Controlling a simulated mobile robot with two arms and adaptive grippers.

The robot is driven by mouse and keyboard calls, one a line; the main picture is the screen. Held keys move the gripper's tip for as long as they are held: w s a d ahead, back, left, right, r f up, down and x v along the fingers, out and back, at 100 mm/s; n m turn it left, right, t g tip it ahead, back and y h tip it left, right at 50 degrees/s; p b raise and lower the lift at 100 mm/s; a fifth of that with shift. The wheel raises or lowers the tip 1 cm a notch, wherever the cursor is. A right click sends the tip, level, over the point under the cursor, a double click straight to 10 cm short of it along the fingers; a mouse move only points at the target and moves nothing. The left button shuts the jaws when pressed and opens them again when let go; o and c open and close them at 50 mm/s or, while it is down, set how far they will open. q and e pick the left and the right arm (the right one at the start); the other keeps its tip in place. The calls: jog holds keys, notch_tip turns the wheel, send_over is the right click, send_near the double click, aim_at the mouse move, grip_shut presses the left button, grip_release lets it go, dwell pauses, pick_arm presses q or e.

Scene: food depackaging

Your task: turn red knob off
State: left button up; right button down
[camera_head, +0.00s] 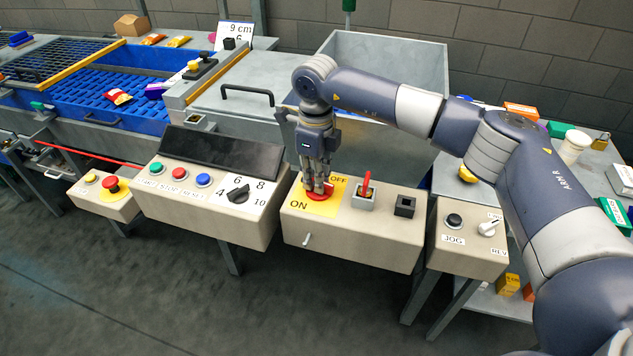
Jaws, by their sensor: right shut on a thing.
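The red knob (321,195) sits on a yellow plate (301,204) on the beige control box in the middle. The plate reads ON at its lower left and OFF at its upper right. My right gripper (319,188) points straight down over the plate and is shut on the red knob. Its fingers hide most of the knob, so I cannot tell which way it points. My left gripper is not in view.
A red lever (366,186) and a black square part (405,206) stand right of the plate. Left is a box with coloured buttons and a black dial (238,194). Right is the JOG/REV box (468,250). A grey bin (400,65) stands behind.

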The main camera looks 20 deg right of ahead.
jog(key=shift+n+b, duration=0.35)
jog(key=shift+n, duration=0.45)
jog(key=c, duration=1.6)
grip_release()
jog(key=shift+r, duration=0.1)
notch_tip(320, 180, up, 12)
